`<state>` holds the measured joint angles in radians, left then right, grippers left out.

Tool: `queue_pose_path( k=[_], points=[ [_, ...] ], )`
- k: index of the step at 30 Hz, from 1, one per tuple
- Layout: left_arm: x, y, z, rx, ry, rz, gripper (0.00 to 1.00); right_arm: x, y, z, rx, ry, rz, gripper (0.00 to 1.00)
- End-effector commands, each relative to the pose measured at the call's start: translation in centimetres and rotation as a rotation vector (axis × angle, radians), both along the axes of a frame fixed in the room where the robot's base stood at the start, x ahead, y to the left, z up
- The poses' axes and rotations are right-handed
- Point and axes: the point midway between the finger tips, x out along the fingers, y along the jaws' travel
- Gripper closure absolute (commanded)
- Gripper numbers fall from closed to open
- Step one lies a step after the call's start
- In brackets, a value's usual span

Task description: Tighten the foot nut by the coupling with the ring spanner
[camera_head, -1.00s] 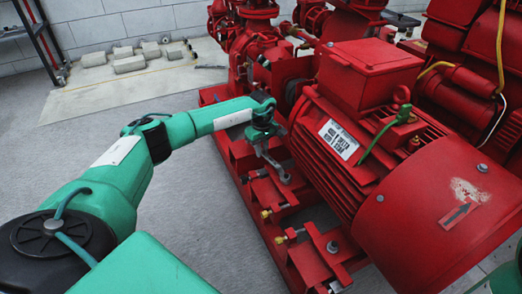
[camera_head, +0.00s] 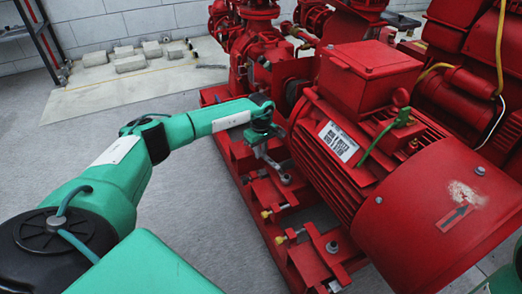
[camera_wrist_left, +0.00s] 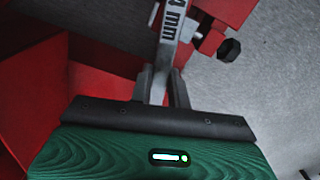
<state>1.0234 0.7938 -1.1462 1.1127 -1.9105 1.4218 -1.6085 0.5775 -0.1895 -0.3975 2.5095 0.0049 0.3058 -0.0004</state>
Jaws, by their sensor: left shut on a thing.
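My left gripper (camera_head: 261,136) is shut on the grey ring spanner (camera_head: 270,160) beside the red motor (camera_head: 350,150). In the left wrist view, the gripper (camera_wrist_left: 162,78) clasps the spanner shaft (camera_wrist_left: 174,35), which carries "mm" lettering. In the head view, the spanner's far end is down at a motor foot on the coupling side, around (camera_head: 285,178). The foot nut there is covered by it, and I cannot tell how fully the ring is seated. Another foot bolt (camera_head: 332,247) shows at the motor's near end. My right gripper is not in view.
The red base frame (camera_head: 244,185) carries the motor and pumps. Brass-tipped bolts (camera_head: 266,213) stick out along its left side. The grey floor (camera_head: 195,235) left of the frame is clear. Pale blocks (camera_head: 130,64) lie at the back left.

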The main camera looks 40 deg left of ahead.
Motion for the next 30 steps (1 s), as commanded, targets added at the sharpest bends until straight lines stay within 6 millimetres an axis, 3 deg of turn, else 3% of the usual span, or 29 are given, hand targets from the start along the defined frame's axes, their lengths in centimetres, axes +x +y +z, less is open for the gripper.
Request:
queue_pose_path(
  k=[30],
  points=[
    [0.1, 0.0, 4.5, -0.001, -0.002, 0.000, 1.00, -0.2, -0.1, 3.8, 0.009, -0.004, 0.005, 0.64]
  ],
)
